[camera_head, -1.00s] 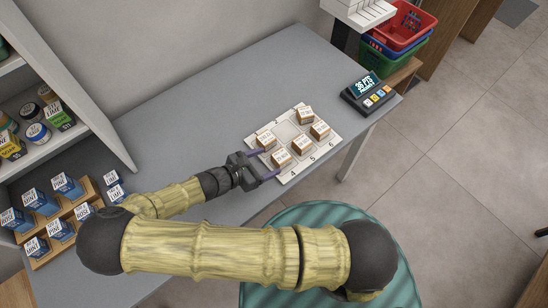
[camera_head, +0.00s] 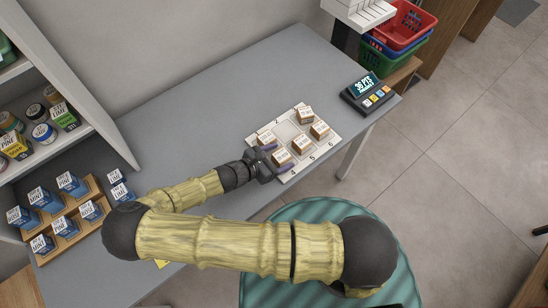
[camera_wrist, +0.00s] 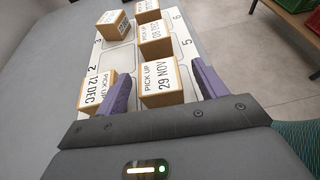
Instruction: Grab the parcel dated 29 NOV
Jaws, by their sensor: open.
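The parcel marked 29 NOV (camera_wrist: 162,84) is a small brown box with a white label. In the wrist view it stands between my gripper's (camera_wrist: 163,90) two purple fingers, which are open with gaps at the sides. In the head view the same parcel (camera_head: 281,156) stands at the near edge of the white numbered board (camera_head: 289,126). My gripper (camera_head: 276,159) reaches it from the left. The left finger stands beside the parcel marked 12 DEC (camera_wrist: 95,92) and hides part of it.
A parcel marked 08 DEC (camera_wrist: 156,41) stands just behind the 29 NOV one. More parcels stand farther back on the board. A small display device (camera_head: 370,93) sits at the counter's right end. Blue boxes (camera_head: 71,183) stand on a wooden rack at left. The middle counter is clear.

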